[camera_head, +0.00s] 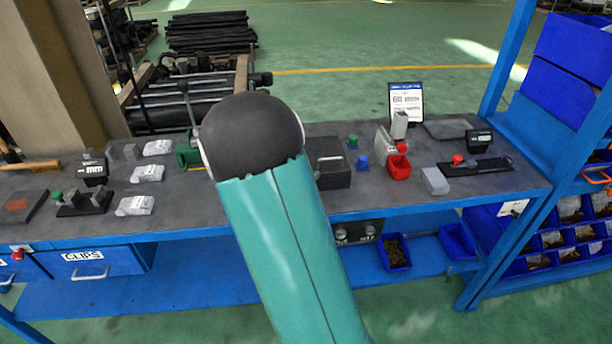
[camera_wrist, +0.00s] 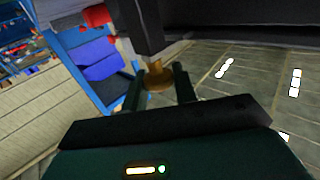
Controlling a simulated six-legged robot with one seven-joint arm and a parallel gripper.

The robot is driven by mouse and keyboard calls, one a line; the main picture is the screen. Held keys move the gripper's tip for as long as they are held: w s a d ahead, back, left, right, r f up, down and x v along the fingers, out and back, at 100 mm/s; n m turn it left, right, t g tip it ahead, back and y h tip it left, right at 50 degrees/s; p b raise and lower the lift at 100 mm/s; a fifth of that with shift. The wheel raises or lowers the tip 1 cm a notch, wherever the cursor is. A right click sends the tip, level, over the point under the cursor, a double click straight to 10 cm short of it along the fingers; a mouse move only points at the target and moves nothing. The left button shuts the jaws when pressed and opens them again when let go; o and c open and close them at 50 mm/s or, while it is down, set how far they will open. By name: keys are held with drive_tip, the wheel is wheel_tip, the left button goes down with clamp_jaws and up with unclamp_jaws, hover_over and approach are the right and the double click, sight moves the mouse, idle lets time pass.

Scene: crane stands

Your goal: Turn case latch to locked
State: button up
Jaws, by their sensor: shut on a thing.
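My gripper (camera_wrist: 159,84) shows in the wrist view, with its two dark fingers on either side of a small brass-coloured latch (camera_wrist: 157,73). It is shut on this latch. The latch sits at the lower end of a dark case part (camera_wrist: 145,25) that comes in from the top of the wrist view. Whether the latch is at its locked position cannot be told. In the head view a black case (camera_head: 330,165) stands on the bench just right of my arm, partly hidden by it. My gripper and the latch are hidden there.
The grey bench top (camera_head: 250,222) carries several small parts. A sign (camera_head: 405,101) stands behind. A blue rack post (camera_head: 505,70) rises at the right.

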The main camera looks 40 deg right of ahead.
idle(0.4)
drive_tip(key=o, duration=1)
drive_tip(key=shift+c, duration=0.2)
drive_tip(key=s+a, duration=0.2)
drive_tip(key=a, duration=1.1)
drive_tip(key=shift+s+a, duration=0.25)
